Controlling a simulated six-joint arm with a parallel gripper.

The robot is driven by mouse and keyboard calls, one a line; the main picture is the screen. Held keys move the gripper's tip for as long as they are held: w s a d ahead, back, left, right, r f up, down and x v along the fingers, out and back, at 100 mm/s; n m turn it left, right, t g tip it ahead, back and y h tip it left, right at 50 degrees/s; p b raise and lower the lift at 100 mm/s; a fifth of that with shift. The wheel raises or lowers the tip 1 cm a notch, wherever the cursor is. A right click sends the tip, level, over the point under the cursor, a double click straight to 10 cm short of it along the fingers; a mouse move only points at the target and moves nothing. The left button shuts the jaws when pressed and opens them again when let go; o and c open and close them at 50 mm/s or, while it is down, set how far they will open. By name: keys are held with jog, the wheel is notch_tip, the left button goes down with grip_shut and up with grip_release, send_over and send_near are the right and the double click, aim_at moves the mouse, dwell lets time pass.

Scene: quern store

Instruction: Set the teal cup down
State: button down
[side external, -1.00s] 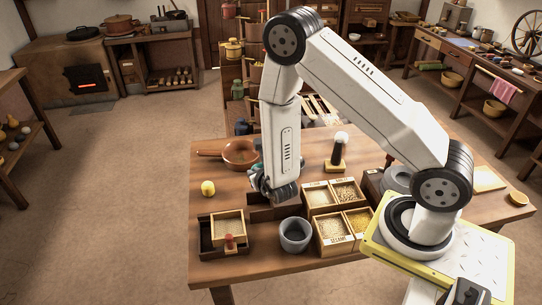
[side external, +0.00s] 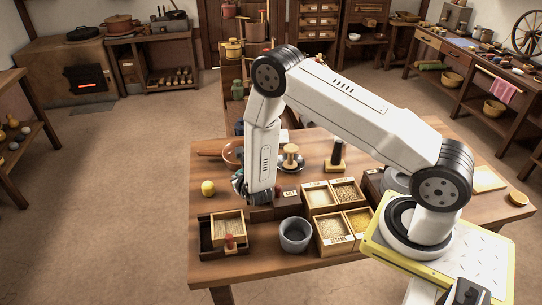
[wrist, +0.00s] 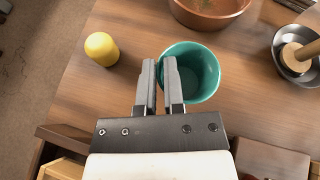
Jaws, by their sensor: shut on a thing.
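The teal cup (wrist: 200,70) shows in the wrist view, upright and seen from above, with its empty inside visible. My gripper (wrist: 160,64) is shut on the cup's left wall, one finger outside and one inside the rim. I cannot tell whether the cup's base touches the table.
A yellow round thing (wrist: 101,48) stands to the cup's left. A brown pan (wrist: 210,12) lies just beyond it, and a metal bowl with a wooden pestle (wrist: 298,52) is to the right. A grey cup (side external: 295,234) and grain boxes (side external: 333,233) stand nearer the front.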

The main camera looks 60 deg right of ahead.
jog(key=shift+w+f, duration=0.25)
jog(key=shift+f, duration=1.6)
jog(key=shift+f, duration=0.1)
jog(key=c, duration=0.7)
grip_release()
jog(key=shift+v, duration=6.1)
jog(key=shift+d, duration=0.15)
